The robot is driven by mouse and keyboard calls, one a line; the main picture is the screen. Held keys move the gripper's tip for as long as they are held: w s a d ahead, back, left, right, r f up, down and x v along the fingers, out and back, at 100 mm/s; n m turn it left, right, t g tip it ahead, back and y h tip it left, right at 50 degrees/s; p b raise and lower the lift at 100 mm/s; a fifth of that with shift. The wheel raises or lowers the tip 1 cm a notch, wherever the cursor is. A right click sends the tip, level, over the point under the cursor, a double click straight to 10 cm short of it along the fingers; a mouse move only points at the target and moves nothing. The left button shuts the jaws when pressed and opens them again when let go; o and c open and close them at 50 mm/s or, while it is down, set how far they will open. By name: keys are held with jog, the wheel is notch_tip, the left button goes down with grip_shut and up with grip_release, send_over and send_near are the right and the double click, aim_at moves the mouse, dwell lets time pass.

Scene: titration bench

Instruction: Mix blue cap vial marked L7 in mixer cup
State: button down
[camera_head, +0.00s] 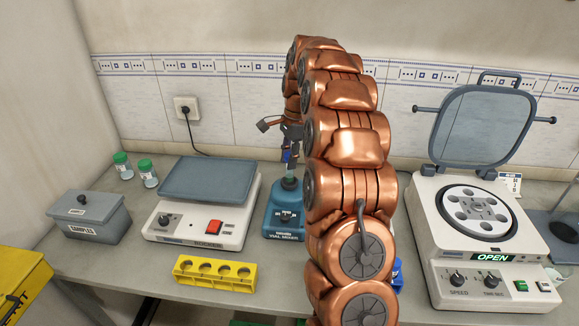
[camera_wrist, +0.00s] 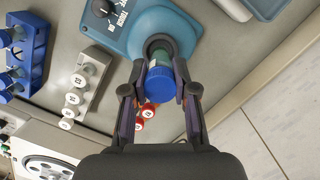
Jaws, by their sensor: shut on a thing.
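A vial with a blue cap (camera_wrist: 160,84) is between the fingers of my gripper (camera_wrist: 158,92), which is shut on it. In the head view the blue cap (camera_head: 286,156) shows small below my gripper (camera_head: 290,150), over the teal vial mixer (camera_head: 285,222). The mixer (camera_wrist: 135,36) is behind the vial in the wrist view, with its dark round cup (camera_wrist: 158,41) in line with the vial. I cannot tell whether the vial's lower end is inside the cup. No L7 mark is readable on the vial.
A rocker (camera_head: 203,228) stands left of the mixer, with a yellow rack (camera_head: 215,272) in front. A centrifuge (camera_head: 480,240) with its lid up stands right. In the wrist view, a blue rack (camera_wrist: 30,50) and white-capped vials (camera_wrist: 72,98) are left; red-capped vials (camera_wrist: 147,110) are near my fingers.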

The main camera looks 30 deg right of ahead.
jog(key=shift+f+b, duration=0.35)
jog(key=shift+f, duration=0.4)
dwell(0.5)
jog(key=shift+r, duration=0.1)
dwell(2.5)
jog(key=shift+r+p, duration=1.05)
jog(key=shift+r, duration=2.4)
